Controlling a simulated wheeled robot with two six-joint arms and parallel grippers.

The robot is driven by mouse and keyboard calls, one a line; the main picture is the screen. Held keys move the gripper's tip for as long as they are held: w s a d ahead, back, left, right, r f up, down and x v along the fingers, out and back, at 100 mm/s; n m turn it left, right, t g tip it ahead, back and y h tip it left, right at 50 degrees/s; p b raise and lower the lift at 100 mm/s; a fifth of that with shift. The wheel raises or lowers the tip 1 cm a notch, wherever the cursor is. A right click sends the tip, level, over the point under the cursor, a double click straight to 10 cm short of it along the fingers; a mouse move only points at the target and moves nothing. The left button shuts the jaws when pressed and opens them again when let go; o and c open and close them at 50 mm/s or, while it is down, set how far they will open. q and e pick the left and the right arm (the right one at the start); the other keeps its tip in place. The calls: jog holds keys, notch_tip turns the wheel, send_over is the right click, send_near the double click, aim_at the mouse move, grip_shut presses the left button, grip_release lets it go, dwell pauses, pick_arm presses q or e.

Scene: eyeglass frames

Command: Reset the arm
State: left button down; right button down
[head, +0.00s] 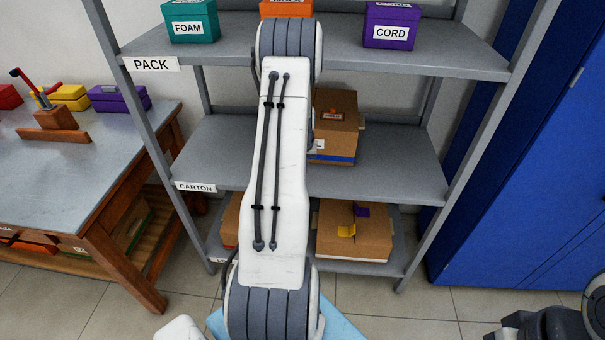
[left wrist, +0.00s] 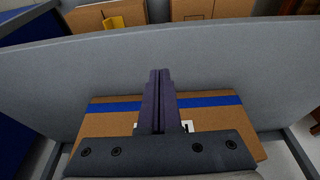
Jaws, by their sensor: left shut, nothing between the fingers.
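My left arm stands up through the middle of the head view and covers part of the shelf rack; its gripper does not show clearly there. In the left wrist view my left gripper (left wrist: 160,74) is shut and empty. Its dark fingers overlap a brown carton with a blue stripe (left wrist: 110,122); I cannot tell whether they touch it. The same carton stands on the middle shelf in the head view (head: 336,110), just right of my arm. My right gripper is not in view.
The grey rack (head: 390,150) holds a teal FOAM box (head: 190,22), an orange box (head: 286,8) and a purple CORD box (head: 391,25) on top. Its bottom shelf holds cartons (head: 352,232). A workbench (head: 60,150) stands left, a blue cabinet (head: 530,190) right.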

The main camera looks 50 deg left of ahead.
pick_arm(q)
jog(key=shift+s+d, duration=0.75)
jog(key=shift+s, duration=0.1)
jog(key=w+d+r+m+h, duration=0.1)
jog(key=w+d+r+m, duration=0.15)
jog(key=d, duration=0.35)
jog(key=w+d+r+m, duration=0.1)
jog(key=w+d+r, duration=0.1)
jog(key=d+r, duration=0.35)
jog(key=s+d+r+m+h+p, duration=0.1)
jog(key=s+d+r+m, duration=0.15)
jog(key=d, duration=0.55)
jog(key=s+d+r+m, duration=0.1)
jog(key=d+r, duration=0.2)
jog(key=d, duration=0.5)
jog(key=s+d+r+m+h+p, duration=0.1)
jog(key=s+d+r+m, duration=0.15)
jog(key=d, duration=0.55)
jog(key=s+d+r+m+g, duration=0.1)
jog(key=s+d+r+m, duration=0.1)
jog(key=s+d, duration=0.3)
jog(key=s+d+r+m+g+p, duration=0.1)
jog(key=s+d+r+m, duration=0.2)
jog(key=s, duration=1.1)
jog(key=d+m, duration=0.1)
jog(key=d, duration=0.2)
jog(key=shift+s+d+r, duration=0.3)
